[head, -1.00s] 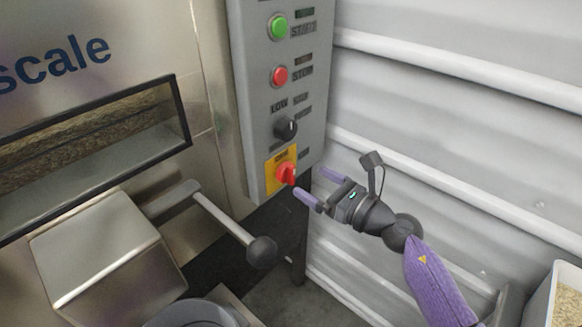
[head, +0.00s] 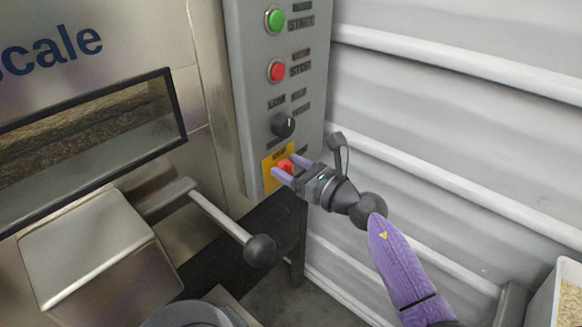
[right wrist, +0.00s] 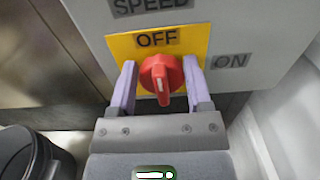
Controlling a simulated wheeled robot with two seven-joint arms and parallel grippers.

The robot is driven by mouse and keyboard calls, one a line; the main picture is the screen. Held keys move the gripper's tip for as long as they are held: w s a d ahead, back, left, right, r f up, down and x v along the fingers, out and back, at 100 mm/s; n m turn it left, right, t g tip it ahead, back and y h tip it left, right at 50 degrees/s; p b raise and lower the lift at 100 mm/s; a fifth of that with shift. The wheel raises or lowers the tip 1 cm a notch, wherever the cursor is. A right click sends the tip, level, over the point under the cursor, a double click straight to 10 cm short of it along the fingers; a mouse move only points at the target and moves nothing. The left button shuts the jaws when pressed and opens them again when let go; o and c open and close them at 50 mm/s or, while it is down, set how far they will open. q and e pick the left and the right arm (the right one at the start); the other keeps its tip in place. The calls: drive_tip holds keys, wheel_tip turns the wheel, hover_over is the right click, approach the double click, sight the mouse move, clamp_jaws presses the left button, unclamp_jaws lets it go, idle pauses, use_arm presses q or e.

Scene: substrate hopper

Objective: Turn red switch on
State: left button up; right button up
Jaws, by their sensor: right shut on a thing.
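The red switch (head: 286,166) is a rotary knob on a yellow plate (head: 270,180) at the bottom of the grey control panel. In the right wrist view the red knob (right wrist: 160,76) stands below an OFF label (right wrist: 157,39), with an ON label (right wrist: 231,61) to its right. The knob's white mark lies roughly upright in the picture. My right gripper (head: 289,168) is at the switch, one purple finger on each side, shut on it. The right wrist view shows the same gripper (right wrist: 160,88) around the knob. My left gripper is not in view.
Above the switch sit a black speed knob (head: 283,124), a red stop button (head: 277,71) and a green start button (head: 274,19). A metal lever with a black ball (head: 259,250) sticks out below left. A ribbed white wall (head: 450,120) is at the right.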

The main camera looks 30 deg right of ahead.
drive_tip(key=shift+c, duration=1.4)
drive_tip(key=shift+m, duration=0.3)
drive_tip(key=m+p, duration=0.2)
drive_tip(key=shift+w+d+m, duration=0.1)
drive_tip(key=shift+d+m, duration=0.1)
drive_tip(key=shift+m, duration=0.2)
drive_tip(key=shift+w+d+f+m+p, duration=0.2)
drive_tip(key=shift+m+p, duration=0.45)
drive_tip(key=shift+m, duration=1.75)
drive_tip(key=shift+s+d+f+m+p, duration=0.25)
drive_tip(key=shift+m+p, duration=0.35)
drive_tip(key=shift+m, duration=1.8)
drive_tip(key=shift+w+d+f+m+p, duration=0.2)
drive_tip(key=shift+m+p, duration=0.45)
drive_tip(key=shift+m, duration=1.75)
drive_tip(key=shift+a+f, duration=0.15)
drive_tip(key=shift+f, duration=0.05)
drive_tip(key=o, duration=1.3)
drive_tip(key=shift+c, duration=0.2)
